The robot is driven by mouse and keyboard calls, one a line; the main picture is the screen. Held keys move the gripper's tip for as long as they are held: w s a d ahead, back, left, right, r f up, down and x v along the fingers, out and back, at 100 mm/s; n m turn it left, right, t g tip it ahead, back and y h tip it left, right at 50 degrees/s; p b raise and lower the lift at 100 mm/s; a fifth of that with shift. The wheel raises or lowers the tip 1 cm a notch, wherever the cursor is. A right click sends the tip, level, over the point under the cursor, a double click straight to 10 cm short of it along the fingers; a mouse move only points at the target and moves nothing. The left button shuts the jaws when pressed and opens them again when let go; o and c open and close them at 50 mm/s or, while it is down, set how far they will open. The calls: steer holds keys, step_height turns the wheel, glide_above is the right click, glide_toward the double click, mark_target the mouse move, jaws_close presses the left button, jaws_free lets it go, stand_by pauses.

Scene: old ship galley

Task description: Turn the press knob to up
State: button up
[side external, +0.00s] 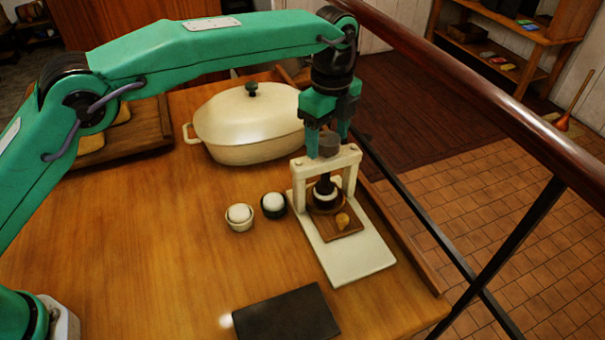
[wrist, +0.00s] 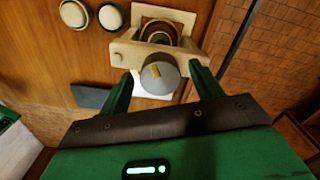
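The press (side external: 345,250) is a cream frame on a pale base, standing near the right edge of the table. Its grey round knob (side external: 329,146) sits on top of the crossbar and also shows in the wrist view (wrist: 164,84), with a small yellow mark on its face. My gripper (side external: 328,138) is above the press, pointing down. In the wrist view my gripper (wrist: 161,72) has one finger on each side of the knob, with a gap visible at both sides. In the side view the fingers partly hide the knob.
A cream lidded pot (side external: 250,125) stands close behind my gripper. Two small round pots, one cream (side external: 239,217) and one dark-rimmed (side external: 273,205), stand left of the press. A dark slab (side external: 286,315) lies at the front. A raised wooden edge (side external: 405,240) runs along the right.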

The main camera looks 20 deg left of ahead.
steer(key=c, duration=0.9)
steer(key=shift+c, duration=0.2)
